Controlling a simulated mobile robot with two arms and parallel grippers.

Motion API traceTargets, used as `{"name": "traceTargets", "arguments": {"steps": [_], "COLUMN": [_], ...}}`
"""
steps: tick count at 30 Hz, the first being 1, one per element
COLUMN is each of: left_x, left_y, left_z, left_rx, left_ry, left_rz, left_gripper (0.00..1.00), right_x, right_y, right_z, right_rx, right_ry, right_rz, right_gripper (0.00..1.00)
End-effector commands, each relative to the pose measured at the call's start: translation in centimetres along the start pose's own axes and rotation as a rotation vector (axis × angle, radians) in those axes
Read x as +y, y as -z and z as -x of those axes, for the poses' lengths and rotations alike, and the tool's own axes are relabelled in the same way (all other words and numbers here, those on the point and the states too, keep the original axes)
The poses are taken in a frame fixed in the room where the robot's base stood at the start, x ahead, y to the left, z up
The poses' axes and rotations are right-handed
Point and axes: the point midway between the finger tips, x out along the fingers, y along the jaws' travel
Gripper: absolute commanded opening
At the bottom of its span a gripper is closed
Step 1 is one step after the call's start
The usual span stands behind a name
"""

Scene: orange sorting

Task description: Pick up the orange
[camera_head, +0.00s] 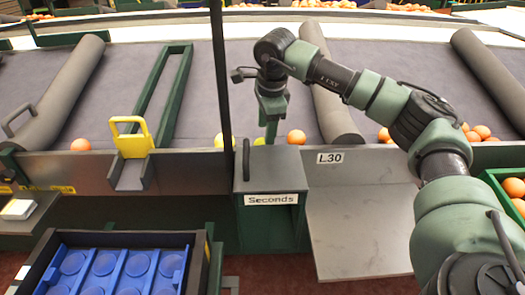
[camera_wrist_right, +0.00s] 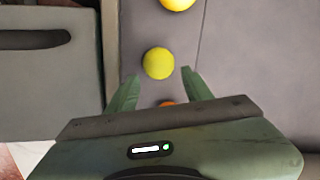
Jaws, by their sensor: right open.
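An orange (camera_head: 296,137) lies on the grey sorting bed near its front edge, just right of my right gripper (camera_head: 270,134). In the right wrist view the orange (camera_wrist_right: 166,103) is a small sliver between the fingers, mostly hidden by the gripper body. A yellow-green fruit (camera_head: 259,141) is close by the fingers, partly hidden in the head view. In the right wrist view the yellow-green fruit (camera_wrist_right: 158,63) shows at the gap between the open fingertips (camera_wrist_right: 158,78). The right gripper points down and holds nothing. My left gripper is out of view.
A yellower fruit (camera_head: 219,140) lies further left, beside a dark post (camera_head: 222,80). A grey "Seconds" box (camera_head: 270,168) stands in front. Grey rollers (camera_head: 325,85) flank the bed. Several oranges (camera_head: 480,131) lie right; a blue tray (camera_head: 110,270) is front left.

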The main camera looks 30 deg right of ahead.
Motion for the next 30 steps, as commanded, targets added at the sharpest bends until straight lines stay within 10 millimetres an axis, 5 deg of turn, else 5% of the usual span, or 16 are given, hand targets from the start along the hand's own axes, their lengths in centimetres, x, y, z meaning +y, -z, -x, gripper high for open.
{"name": "traceTargets", "arguments": {"steps": [12, 20, 25, 30], "left_x": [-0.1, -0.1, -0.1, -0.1], "left_y": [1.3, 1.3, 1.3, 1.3], "left_z": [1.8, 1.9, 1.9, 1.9], "left_rx": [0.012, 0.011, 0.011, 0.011], "left_ry": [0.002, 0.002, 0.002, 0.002], "left_rz": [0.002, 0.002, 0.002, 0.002], "left_gripper": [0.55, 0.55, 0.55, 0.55], "right_x": [0.2, 0.2, 0.2, 0.2], "right_y": [-0.4, -0.4, -0.4, -0.4], "right_z": [-5.4, -5.6, -5.6, -5.5], "right_rx": [0.002, 0.001, 0.001, 0.001], "right_ry": [-0.001, 0.0, 0.0, 0.0], "right_rz": [0.0, 0.001, 0.001, 0.001], "right_gripper": [0.51, 0.51, 0.06, 0.03]}}
